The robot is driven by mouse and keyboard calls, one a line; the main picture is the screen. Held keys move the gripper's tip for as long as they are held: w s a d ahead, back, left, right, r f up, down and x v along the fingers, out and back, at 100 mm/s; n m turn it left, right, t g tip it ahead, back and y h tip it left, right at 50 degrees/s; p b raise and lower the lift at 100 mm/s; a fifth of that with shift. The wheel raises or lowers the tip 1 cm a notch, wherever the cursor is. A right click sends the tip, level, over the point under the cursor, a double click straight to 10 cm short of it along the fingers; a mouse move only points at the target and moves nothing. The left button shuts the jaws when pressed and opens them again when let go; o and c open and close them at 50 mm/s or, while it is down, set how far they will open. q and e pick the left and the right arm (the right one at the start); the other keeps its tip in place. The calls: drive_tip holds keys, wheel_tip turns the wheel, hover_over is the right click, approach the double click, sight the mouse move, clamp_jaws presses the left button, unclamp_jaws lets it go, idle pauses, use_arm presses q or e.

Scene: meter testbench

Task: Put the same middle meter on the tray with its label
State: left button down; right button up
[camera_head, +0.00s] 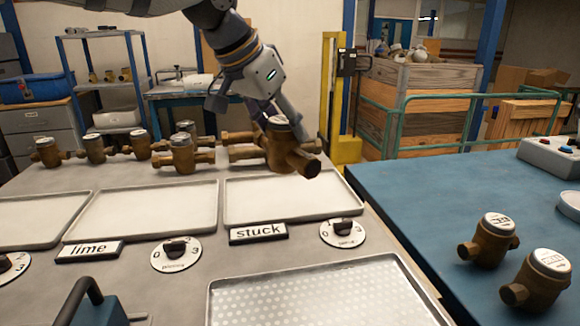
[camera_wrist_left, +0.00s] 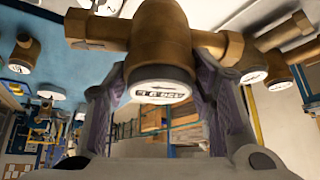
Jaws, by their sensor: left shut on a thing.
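My left gripper (camera_head: 272,112) is shut on a brass meter (camera_head: 285,155) with a white round face. It holds the meter over the back part of the tray labelled "stuck" (camera_head: 290,208); the exact height is hard to tell. In the left wrist view the held meter (camera_wrist_left: 157,30) sits between the fingers of the gripper (camera_wrist_left: 160,85), its digit face towards the camera. The "stuck" label (camera_head: 258,232) lies in front of that tray. A "lime" label (camera_head: 89,250) lies in front of the tray to its left (camera_head: 145,212). Both trays look empty. My right gripper is not in view.
Several brass meters (camera_head: 180,155) stand behind the trays. Two more (camera_head: 490,240) stand on the blue table (camera_head: 430,215) at right. A perforated tray (camera_head: 320,295) lies in front. Dials (camera_head: 343,232) sit beside the labels. A dark handle (camera_head: 85,295) rises at front left.

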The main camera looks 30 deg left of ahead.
use_arm(q)
drive_tip(key=w+a+f, duration=0.1)
drive_tip(key=w+f, duration=0.1)
drive_tip(key=f, duration=0.1)
drive_tip(key=w+a+f, duration=0.1)
drive_tip(key=w+f, duration=0.2)
drive_tip(key=f, duration=0.1)
drive_tip(key=w+f+b, duration=0.1)
drive_tip(key=w+f, duration=0.2)
drive_tip(key=shift+a+f, duration=0.3)
drive_tip(key=shift+a, duration=0.1)
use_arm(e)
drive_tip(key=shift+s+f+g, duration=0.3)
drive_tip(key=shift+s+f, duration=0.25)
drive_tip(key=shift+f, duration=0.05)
use_arm(q)
drive_tip(key=shift+s, duration=0.1)
drive_tip(key=c, duration=0.7)
unclamp_jaws()
drive_tip(key=shift+f, duration=0.15)
